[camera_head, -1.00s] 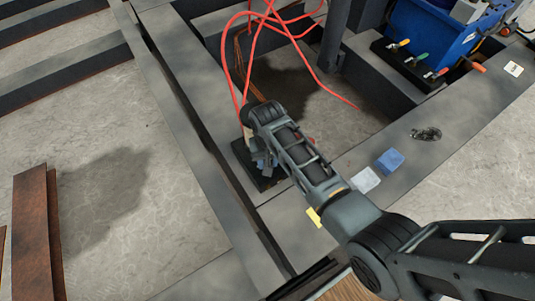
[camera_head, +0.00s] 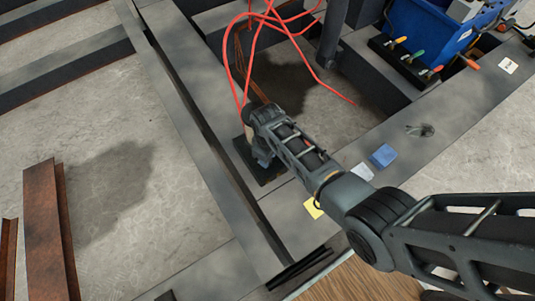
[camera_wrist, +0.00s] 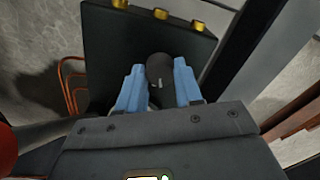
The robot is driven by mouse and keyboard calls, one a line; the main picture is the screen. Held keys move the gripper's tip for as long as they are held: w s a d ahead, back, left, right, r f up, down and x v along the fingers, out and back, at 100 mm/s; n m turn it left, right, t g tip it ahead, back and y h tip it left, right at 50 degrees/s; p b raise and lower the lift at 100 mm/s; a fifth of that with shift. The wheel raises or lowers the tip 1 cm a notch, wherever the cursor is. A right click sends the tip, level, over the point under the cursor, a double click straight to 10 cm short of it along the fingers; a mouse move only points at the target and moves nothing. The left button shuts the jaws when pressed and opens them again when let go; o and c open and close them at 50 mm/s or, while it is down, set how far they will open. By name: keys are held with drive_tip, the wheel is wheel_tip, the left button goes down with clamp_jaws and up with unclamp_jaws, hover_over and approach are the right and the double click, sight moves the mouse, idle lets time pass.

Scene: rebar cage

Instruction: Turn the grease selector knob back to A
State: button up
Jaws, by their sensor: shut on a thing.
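The grease selector knob (camera_wrist: 159,68) is round and dark with a small pale mark on its near side. It stands on a black block (camera_wrist: 105,45) with brass fittings along its far edge. My gripper (camera_wrist: 159,76) has its two blue fingers on either side of the knob and is shut on it. In the head view the black block (camera_head: 272,176) lies on a grey beam, and my gripper (camera_head: 262,158) is over it; the knob is hidden there by my arm. I cannot read any letter A or other position mark.
Red hoses (camera_head: 262,30) loop up behind the block. A yellow note (camera_head: 313,208), a pale pad (camera_head: 362,172) and a blue block (camera_head: 383,156) lie near my arm. A blue bin (camera_head: 435,30) and a rack of colour-handled tools (camera_head: 411,64) stand at upper right.

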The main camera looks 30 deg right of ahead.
drive_tip(key=shift+n, duration=0.5)
drive_tip(key=o, duration=1)
drive_tip(key=shift+o, duration=0.2)
drive_tip(key=shift+r+p, duration=1.4)
drive_tip(key=shift+r, duration=2.5)
